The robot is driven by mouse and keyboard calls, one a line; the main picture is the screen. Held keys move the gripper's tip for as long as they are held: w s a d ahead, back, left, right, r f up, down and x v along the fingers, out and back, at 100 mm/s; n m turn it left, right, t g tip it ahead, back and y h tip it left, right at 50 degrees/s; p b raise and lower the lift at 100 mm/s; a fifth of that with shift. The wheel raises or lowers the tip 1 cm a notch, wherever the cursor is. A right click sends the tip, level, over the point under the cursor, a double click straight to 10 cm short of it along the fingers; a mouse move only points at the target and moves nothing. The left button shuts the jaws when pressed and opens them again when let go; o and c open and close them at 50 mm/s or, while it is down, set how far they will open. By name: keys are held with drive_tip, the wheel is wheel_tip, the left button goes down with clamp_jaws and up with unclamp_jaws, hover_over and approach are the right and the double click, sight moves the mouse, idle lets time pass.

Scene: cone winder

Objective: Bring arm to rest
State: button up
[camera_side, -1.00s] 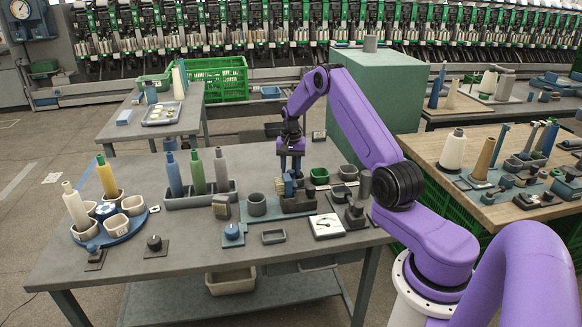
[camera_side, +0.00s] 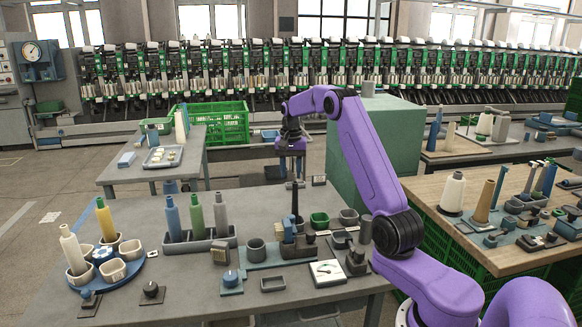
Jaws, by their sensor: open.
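My gripper (camera_side: 290,172) hangs above the far right part of the grey table (camera_side: 190,285), pointing down. It is open, with nothing seen between its fingers. It is small in the view, so its fingertips are hard to make out. My purple arm reaches over from the right. Below and in front of the gripper stands a dark upright spike on a small fixture (camera_side: 296,245) with a brush-like block beside it.
A rack (camera_side: 199,243) holds blue, green and grey cones. A blue round tray (camera_side: 104,280) carries cups and two cones at left. A green cup (camera_side: 319,220) and dark cups sit near the fixture. A green cabinet (camera_side: 375,150) stands behind my arm. A wooden table (camera_side: 470,235) is at right.

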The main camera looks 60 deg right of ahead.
drive_tip(key=shift+r, duration=0.75)
drive_tip(key=s+a+r+n, duration=0.15)
drive_tip(key=a+n, duration=0.25)
drive_tip(key=a, duration=0.7)
drive_tip(key=s+a+r+n, duration=0.15)
drive_tip(key=a+n, duration=0.25)
drive_tip(key=a, duration=0.8)
drive_tip(key=s+a+n, duration=0.6)
drive_tip(key=s+a, duration=0.5)
drive_tip(key=s+f+n, duration=0.1)
drive_tip(key=s+n, duration=0.4)
drive_tip(key=s, duration=0.6)
drive_tip(key=s+a+f+n, duration=0.1)
drive_tip(key=s+n, duration=0.4)
drive_tip(key=s, duration=0.6)
drive_tip(key=shift+s+a+f+n, duration=0.2)
drive_tip(key=shift+a+f+n, duration=0.1)
drive_tip(key=shift+f+n, duration=0.15)
